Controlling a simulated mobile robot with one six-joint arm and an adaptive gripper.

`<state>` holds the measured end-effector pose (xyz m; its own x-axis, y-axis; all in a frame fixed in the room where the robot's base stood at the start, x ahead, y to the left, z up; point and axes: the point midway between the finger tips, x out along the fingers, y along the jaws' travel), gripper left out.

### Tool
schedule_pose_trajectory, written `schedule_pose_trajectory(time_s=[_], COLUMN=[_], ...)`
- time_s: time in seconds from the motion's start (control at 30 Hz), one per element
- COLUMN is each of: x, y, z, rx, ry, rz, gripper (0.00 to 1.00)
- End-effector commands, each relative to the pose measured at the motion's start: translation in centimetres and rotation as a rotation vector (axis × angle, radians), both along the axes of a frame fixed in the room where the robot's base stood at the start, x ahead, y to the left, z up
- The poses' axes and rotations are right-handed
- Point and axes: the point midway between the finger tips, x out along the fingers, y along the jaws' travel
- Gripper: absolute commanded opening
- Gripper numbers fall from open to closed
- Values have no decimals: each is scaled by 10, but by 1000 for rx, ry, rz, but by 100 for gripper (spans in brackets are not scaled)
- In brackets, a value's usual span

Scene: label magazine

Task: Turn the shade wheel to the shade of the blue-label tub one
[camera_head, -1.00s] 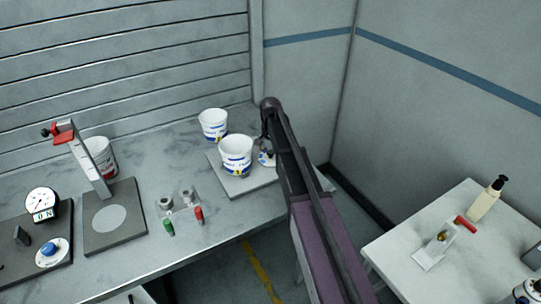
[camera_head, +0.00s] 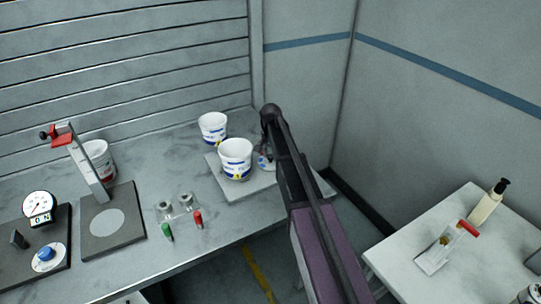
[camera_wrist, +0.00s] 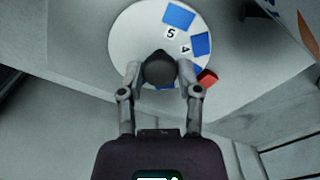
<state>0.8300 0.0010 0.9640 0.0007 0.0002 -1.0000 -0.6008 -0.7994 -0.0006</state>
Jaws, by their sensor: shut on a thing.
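The shade wheel (camera_wrist: 133,38) is a white disc with blue patches numbered 5 and 4 at its upper right in the wrist view. My gripper (camera_wrist: 160,75) is shut on its dark central knob (camera_wrist: 160,68). A red block (camera_wrist: 207,78) sits at the wheel's right edge, beside a partly hidden blue patch. In the head view the wheel (camera_head: 265,163) shows only as a sliver beside my arm. A white tub with a blue label (camera_head: 236,160) stands on a grey board left of the wheel. Another blue-label tub (camera_head: 213,128) stands behind it.
A red-label tub (camera_head: 104,170) stands behind a red-handled press (camera_head: 88,170) at left. A dial gauge (camera_head: 39,207) and a blue knob (camera_head: 45,254) are at far left. Red and green pieces (camera_head: 198,219) lie near the bench front. A side table (camera_head: 400,243) stands at right.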

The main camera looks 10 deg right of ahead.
Motion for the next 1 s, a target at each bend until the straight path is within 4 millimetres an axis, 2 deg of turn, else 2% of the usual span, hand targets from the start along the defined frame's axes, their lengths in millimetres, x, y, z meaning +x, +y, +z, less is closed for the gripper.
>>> schedule_pose_trajectory(time_s=[0.47, 1.0], x=[0, -1], y=[0, -1], z=[0, 0], rx=[0, -1], ry=[1, 1], rz=[95, 523], gripper=[0, 0])
